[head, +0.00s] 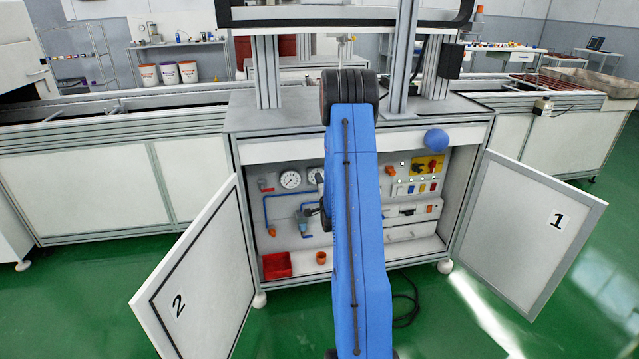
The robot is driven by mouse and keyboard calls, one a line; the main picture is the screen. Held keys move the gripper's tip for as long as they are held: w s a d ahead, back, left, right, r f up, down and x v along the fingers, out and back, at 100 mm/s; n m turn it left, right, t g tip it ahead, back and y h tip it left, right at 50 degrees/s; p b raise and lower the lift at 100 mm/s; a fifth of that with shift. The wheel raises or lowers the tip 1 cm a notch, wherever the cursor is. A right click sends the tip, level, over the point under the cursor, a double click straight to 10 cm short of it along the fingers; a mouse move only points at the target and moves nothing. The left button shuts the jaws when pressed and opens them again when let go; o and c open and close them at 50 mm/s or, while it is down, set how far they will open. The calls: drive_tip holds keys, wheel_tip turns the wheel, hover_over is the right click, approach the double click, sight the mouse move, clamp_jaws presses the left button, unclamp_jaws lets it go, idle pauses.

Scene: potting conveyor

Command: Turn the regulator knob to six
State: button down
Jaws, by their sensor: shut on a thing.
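The open cabinet under the conveyor holds a panel with a blue air line and a small blue regulator (303,224). My gripper (314,209) is at the regulator, just left of my blue arm, which hides much of it. It is shut on the regulator knob at the top of the regulator. The knob is mostly covered by the dark jaws, and its numbers cannot be read. A round white gauge (290,179) is above left of the regulator, and a second gauge (314,176) is partly behind my arm.
Cabinet door 2 (200,275) stands open at the left and door 1 (530,230) at the right. A red bin (276,265) and an orange cup (321,257) are on the cabinet floor. A yellow switch plate (427,165) with a red knob is at the right.

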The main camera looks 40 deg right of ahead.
drive_tip(key=shift+s+f+m, duration=0.1)
drive_tip(key=shift+f+m, duration=0.05)
drive_tip(key=shift+m, duration=0.75)
drive_tip(key=c, duration=1.5)
unclamp_jaws()
drive_tip(key=shift+c, duration=0.2)
drive_tip(key=shift+a, duration=0.1)
